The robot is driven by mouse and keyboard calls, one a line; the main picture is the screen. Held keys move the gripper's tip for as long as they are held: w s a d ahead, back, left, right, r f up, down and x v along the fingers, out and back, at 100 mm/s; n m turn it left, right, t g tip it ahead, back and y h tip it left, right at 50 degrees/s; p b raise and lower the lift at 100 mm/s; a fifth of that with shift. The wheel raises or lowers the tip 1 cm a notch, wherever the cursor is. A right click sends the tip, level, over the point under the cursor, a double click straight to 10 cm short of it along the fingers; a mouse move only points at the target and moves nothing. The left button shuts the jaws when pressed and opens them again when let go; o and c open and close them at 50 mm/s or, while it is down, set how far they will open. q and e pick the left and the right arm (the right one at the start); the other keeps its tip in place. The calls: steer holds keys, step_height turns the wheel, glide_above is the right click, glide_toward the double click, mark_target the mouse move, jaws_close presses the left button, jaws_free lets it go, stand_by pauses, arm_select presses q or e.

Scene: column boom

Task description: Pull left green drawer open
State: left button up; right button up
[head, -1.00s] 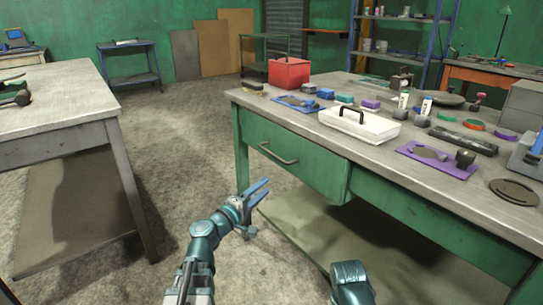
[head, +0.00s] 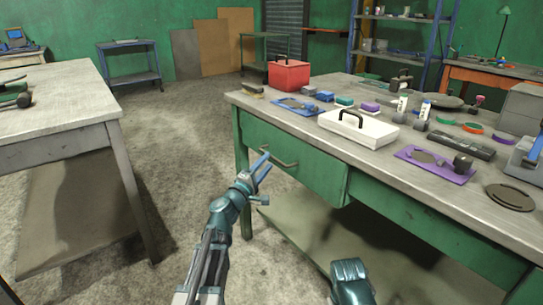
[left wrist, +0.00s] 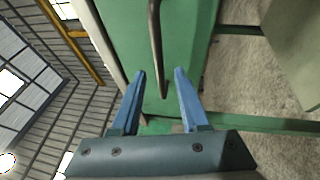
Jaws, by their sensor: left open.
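The left green drawer (head: 310,167) is under the workbench top and looks shut. Its dark bar handle (head: 278,156) is on the front face. My left gripper (head: 263,165) is open, with its blue fingers near the handle's left end. In the left wrist view, the handle (left wrist: 156,45) runs lengthwise down the green drawer front (left wrist: 182,45). Its end lies ahead of and between the open fingertips (left wrist: 160,72), which do not grip it. My right gripper is out of view; only part of my right arm shows at the bottom.
The workbench top (head: 300,118) carries a red box (head: 289,73), a white case (head: 358,128), a purple mat (head: 435,164) and several small items. A lower shelf (head: 310,225) lies under the drawer. Another table (head: 60,105) stands at the left, with open floor (head: 185,150) between.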

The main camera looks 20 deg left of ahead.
mark_target(271, 157)
arm_select(q)
steer(key=shift+x, duration=2)
jaws_close()
